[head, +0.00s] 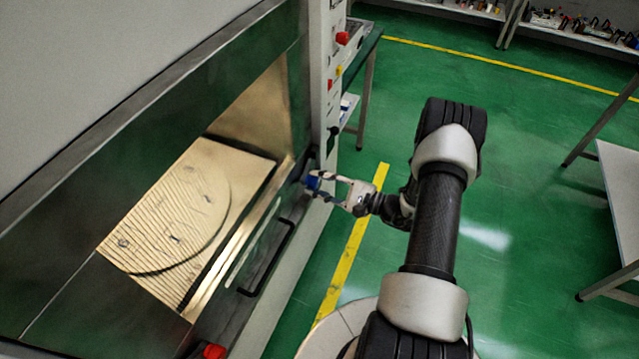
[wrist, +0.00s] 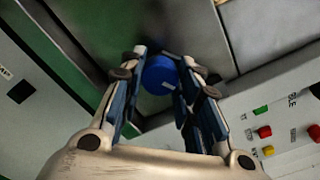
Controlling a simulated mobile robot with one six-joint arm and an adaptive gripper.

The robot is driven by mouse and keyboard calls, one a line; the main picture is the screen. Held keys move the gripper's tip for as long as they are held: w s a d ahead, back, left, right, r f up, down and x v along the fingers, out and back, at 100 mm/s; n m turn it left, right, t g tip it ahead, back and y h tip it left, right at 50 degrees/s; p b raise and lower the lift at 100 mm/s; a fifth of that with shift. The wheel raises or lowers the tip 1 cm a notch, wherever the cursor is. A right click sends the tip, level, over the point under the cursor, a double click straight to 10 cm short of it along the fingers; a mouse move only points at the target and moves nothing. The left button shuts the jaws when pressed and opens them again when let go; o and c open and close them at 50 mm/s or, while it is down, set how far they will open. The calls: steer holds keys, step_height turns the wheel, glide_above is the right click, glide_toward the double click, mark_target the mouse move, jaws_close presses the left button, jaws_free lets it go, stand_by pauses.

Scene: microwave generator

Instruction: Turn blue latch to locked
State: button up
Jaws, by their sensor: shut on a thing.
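The blue latch (head: 313,182) is a small round knob on the right edge of the microwave generator's front, beside the window. In the wrist view the blue latch (wrist: 159,75) is a blue disc with a pale mark on its right side. My gripper (head: 316,186) reaches it from the right, and its fingers are closed around the knob. In the wrist view my gripper (wrist: 160,78) has one finger on each side of the latch. The fingers hide parts of the knob's sides.
The generator's window shows a ribbed plate (head: 180,210) inside. A dark handle bar (head: 272,258) runs below the latch. A control panel with red buttons (wrist: 265,132) is close to the right finger. A red knob (head: 214,351) is at the lower front. Green floor is open behind my arm.

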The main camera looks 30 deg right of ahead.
steer(key=o, duration=1.1)
steer(key=v, duration=1.2)
